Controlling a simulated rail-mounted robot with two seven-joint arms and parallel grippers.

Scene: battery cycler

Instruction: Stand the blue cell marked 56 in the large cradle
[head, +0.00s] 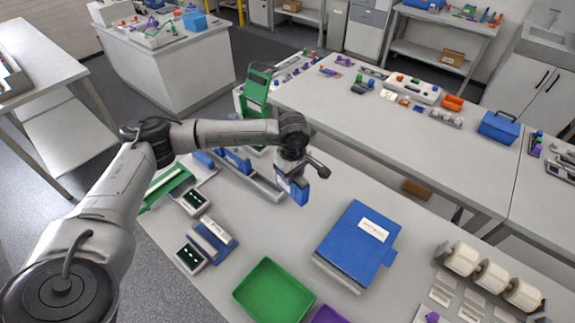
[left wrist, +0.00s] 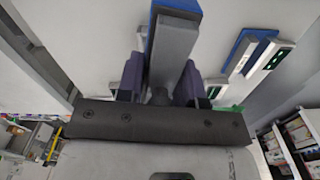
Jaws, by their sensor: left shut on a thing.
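My left gripper (head: 291,175) is shut on a blue cell (head: 299,190), which it holds over the bench, right of the grey holder. The cell has a pale label, but its number is too small to read. In the left wrist view, the gripper's two dark fingers (left wrist: 160,82) close on the cell, which shows as a grey face (left wrist: 174,48) with a blue edge. A long grey holder (head: 265,187) at the back left of the bench has blue cells (head: 238,160) in it. I cannot tell for sure which fixture is the large cradle. My right gripper is not in view.
A blue box-like case (head: 358,240) lies right of the held cell. A green tray (head: 273,290) is at the front. Two small display units (head: 190,256) and a blue-topped block (head: 213,240) stand at left. The bench between the holder and the case is clear.

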